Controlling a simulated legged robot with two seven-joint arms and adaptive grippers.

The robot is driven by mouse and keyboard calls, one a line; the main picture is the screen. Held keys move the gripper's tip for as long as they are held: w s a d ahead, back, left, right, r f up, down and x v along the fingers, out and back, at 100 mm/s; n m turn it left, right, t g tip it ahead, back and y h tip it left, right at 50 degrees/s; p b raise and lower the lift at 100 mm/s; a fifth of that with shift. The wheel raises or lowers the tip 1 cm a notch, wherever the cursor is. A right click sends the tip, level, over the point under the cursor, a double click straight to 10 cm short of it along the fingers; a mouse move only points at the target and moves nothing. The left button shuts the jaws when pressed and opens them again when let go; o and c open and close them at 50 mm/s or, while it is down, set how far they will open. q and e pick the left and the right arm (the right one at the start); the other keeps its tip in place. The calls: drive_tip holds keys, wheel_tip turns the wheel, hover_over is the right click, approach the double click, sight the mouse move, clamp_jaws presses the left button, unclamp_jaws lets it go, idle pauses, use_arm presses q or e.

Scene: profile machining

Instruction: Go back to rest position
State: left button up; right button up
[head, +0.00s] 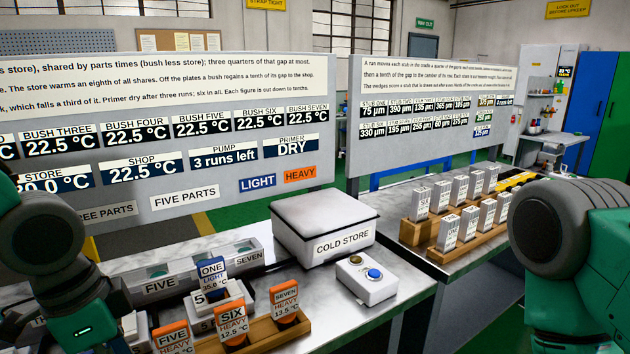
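My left arm (58,265) comes in at the left edge, dark grey and green, and reaches down in front of the near bench. My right arm (565,235) fills the right edge, with a large dark grey joint and green links. Neither gripper's fingertips can be made out in the head view, so what they hold, if anything, is hidden.
The near bench holds the cold store box (325,225), a button box (367,279) and a wooden rack (265,331) with orange-labelled parts FIVE, SIX and SEVEN. Blue-labelled ONE (212,275) stands behind. Labelled blocks (460,190) stand on the right bench. Information boards (170,135) rise behind.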

use_arm(q)
drive_tip(key=s+d+f+n+h+b, duration=0.1)
drive_tip(key=s+f+n+b, duration=0.15)
drive_tip(key=f, duration=0.85)
drive_tip(key=s+d+f+n+b, duration=0.1)
drive_tip(key=s+f+n, duration=0.3)
drive_tip(key=f, duration=0.7)
drive_tip(key=s+a+f+n+y+b, duration=0.1)
drive_tip(key=s+a+f+n, duration=0.1)
drive_tip(key=f, duration=0.4)
drive_tip(key=s+a+f+n+y+b, duration=0.1)
drive_tip(key=s+a+f+n, duration=0.1)
drive_tip(key=s+a+f, duration=0.2)
wheel_tip(320, 180, down, 4)
drive_tip(key=s, duration=0.3)
drive_tip(key=shift+r+y, duration=0.2)
drive_tip(key=shift+y, duration=0.1)
use_arm(e)
wheel_tip(320, 180, down, 6)
drive_tip(key=shift+w+a, duration=0.15)
drive_tip(key=shift+w, duration=0.2)
use_arm(q)
drive_tip(key=shift+w+d, duration=0.15)
use_arm(e)
drive_tip(key=shift+f, duration=0.1)
